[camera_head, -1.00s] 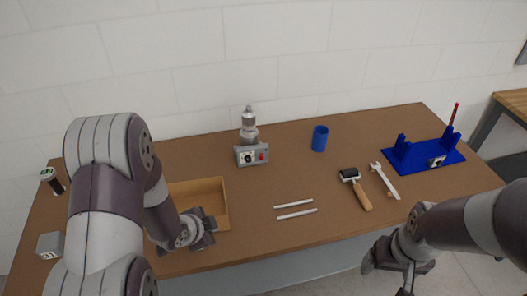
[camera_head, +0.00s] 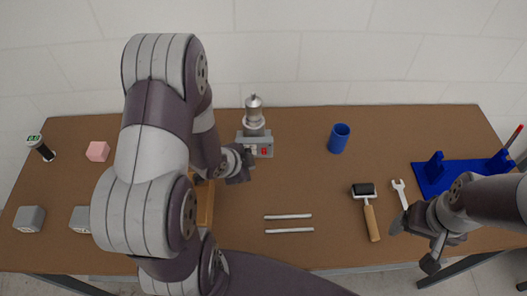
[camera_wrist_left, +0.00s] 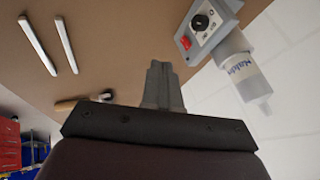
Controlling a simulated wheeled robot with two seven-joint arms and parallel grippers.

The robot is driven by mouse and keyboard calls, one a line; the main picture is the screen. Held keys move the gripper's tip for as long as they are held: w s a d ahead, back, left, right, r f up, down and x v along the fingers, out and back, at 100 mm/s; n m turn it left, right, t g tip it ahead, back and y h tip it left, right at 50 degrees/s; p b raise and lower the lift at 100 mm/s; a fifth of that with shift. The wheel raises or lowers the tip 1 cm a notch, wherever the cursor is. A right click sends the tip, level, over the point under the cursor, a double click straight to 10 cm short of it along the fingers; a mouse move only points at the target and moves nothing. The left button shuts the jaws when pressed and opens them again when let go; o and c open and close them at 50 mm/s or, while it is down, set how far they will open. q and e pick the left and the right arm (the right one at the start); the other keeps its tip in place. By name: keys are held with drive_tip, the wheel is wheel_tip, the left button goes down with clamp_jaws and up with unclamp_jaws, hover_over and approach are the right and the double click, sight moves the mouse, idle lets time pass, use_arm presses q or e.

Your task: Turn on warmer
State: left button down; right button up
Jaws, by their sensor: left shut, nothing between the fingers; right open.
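The warmer is a small grey box (camera_head: 263,147) at the back middle of the table, with a silver-grey bottle (camera_head: 254,113) upright on it. In the left wrist view the box (camera_wrist_left: 207,22) shows a black knob (camera_wrist_left: 200,22) and a red button (camera_wrist_left: 184,42), with the labelled bottle (camera_wrist_left: 243,72) beside it. My left gripper (camera_head: 248,160) is shut and empty, just in front of the box's left side and partly covering its front in the head view. In the left wrist view its fingers (camera_wrist_left: 162,82) appear apart from the box. My right gripper (camera_head: 412,246) is open and empty at the front right.
My left arm covers most of the wooden tray (camera_head: 205,205). A blue cup (camera_head: 339,138), two pale rods (camera_head: 289,216), a roller (camera_head: 371,215), a wrench (camera_head: 400,194) and a blue stand (camera_head: 465,172) lie to the right. Grey blocks (camera_head: 30,219) and a pink block (camera_head: 98,151) sit left.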

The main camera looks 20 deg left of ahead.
sight(264, 152)
use_arm(q)
drive_tip(key=p+x, duration=0.1)
drive_tip(key=x, duration=0.8)
drive_tip(key=shift+w+d+f, duration=0.2)
drive_tip(key=shift+w, duration=0.15)
drive_tip(key=w, duration=0.1)
drive_tip(key=w+p, duration=0.1)
drive_tip(key=w+a, duration=0.1)
drive_tip(key=shift+w+f, duration=0.2)
drive_tip(key=shift+f, duration=0.2)
drive_tip(key=shift+w+a+f+p, duration=0.15)
drive_tip(key=shift+w+a+p, duration=0.2)
drive_tip(key=shift+w, duration=0.1)
drive_tip(key=shift+s, duration=0.1)
use_arm(e)
drive_tip(key=shift+w+d+r, duration=0.1)
drive_tip(key=shift+w+r, duration=0.05)
drive_tip(key=shift+r, duration=0.45)
drive_tip(key=shift+w+d+r, duration=0.1)
drive_tip(key=shift+w+r, duration=0.05)
drive_tip(key=shift+r, duration=0.45)
